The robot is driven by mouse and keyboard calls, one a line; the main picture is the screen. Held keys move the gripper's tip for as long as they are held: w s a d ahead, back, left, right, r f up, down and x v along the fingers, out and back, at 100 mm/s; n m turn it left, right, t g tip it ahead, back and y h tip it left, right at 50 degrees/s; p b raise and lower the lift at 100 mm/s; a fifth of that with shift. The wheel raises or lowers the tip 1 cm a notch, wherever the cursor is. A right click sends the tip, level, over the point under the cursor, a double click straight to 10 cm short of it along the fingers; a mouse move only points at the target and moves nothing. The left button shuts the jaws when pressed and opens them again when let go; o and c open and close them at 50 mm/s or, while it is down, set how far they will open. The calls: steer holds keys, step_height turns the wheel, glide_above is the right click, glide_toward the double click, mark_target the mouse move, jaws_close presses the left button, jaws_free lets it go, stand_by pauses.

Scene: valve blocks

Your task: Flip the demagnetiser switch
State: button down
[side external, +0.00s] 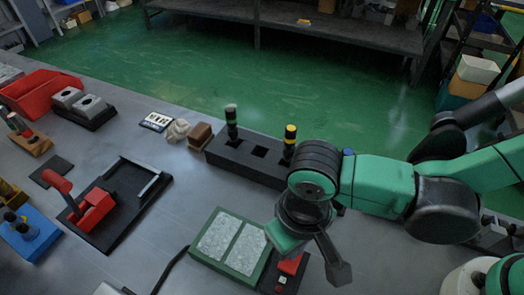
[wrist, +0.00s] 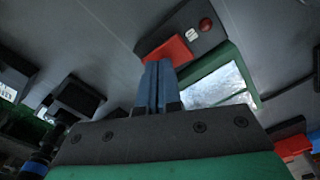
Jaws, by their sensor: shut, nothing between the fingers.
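The demagnetiser is a green-framed unit (side external: 203,262) with two pale speckled plates, at lower centre in the side external view. Its dark control box (side external: 300,280) adjoins the right end, with a red switch (side external: 290,264) partly hidden by my wrist. In the wrist view, the dark box (wrist: 185,23) carries the red switch (wrist: 170,50), a small white label and a round red knob (wrist: 206,24). My gripper (wrist: 158,66) is shut and empty, its blue fingertips overlapping the switch's near edge; I cannot tell whether they touch.
A dark block (side external: 245,158) with upright pegs stands just behind my wrist. A black tray (side external: 130,198) with a red lever device (side external: 93,212) lies left, and a black cable (side external: 170,270) runs beside the green unit. Bare table lies between them.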

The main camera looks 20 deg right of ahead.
steer(key=shift+r, duration=3.5)
steer(key=w+d+r+n+t+y, duration=0.15)
steer(key=w+d+t, duration=0.25)
steer(key=w+d, duration=0.7)
steer(key=s+d+r+m+t+h, duration=0.1)
steer(key=s+d+r+m+t, duration=0.1)
steer(key=d, duration=1)
steer(key=shift+s+m+t, duration=0.5)
steer(key=shift+s+m, duration=0.2)
steer(key=shift+m, duration=0.55)
steer(key=shift+r+h, duration=0.1)
steer(key=shift+h, duration=0.15)
